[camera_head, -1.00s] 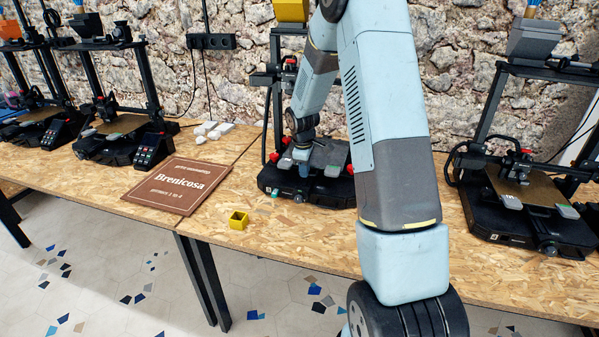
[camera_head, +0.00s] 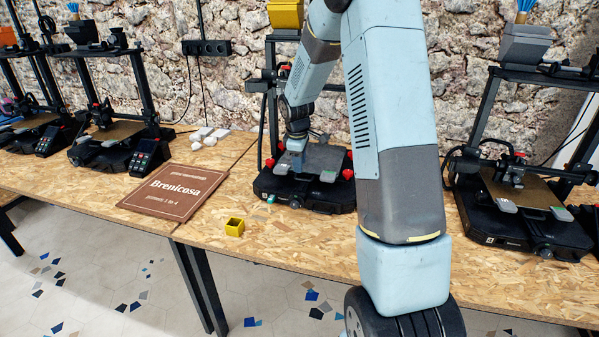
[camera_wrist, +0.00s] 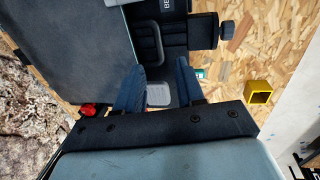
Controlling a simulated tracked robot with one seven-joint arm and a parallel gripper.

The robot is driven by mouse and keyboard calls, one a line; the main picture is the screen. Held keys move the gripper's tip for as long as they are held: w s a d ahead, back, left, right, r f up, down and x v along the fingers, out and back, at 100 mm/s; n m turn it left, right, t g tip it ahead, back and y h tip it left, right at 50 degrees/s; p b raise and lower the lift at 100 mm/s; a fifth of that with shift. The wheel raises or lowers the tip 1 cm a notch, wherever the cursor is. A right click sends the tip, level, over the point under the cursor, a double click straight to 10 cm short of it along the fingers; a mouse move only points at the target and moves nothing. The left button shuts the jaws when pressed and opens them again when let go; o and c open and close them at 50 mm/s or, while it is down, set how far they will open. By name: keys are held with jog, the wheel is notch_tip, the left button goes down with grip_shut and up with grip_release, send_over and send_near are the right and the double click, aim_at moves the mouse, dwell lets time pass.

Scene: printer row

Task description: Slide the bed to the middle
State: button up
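The middle printer (camera_head: 335,203) stands on the table, partly behind my arm. Its grey bed (camera_head: 325,157) shows beside my gripper and fills the upper left of the wrist view (camera_wrist: 70,50). My gripper (camera_head: 290,172) is low at the bed's front left. In the wrist view my gripper's two blue fingers (camera_wrist: 160,68) are spread apart. A grey tab (camera_wrist: 159,95) with a raised rim lies between them, with a gap visible on its right. I cannot tell whether either finger touches it.
A small yellow box (camera_head: 234,227) stands front left of the printer, and a brown sign (camera_head: 175,192) lies left of it. Another printer (camera_head: 520,225) stands right. The stone wall (camera_head: 235,80) is behind.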

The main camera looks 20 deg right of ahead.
notch_tip(320, 180, up, 8)
jog(key=s, duration=0.1)
jog(key=shift+a, duration=0.35)
jog(key=s+a+r+m+t, duration=0.15)
jog(key=s+r+m, duration=0.25)
jog(key=s+r, duration=0.6)
jog(key=s+a+r+m+t, duration=0.1)
jog(key=s+a+r+m, duration=0.35)
jog(key=s, duration=0.95)
jog(key=s+r+m+t+y, duration=0.1)
jog(key=s+m, duration=0.1)
jog(key=s, duration=0.9)
jog(key=shift+s+r, duration=0.35)
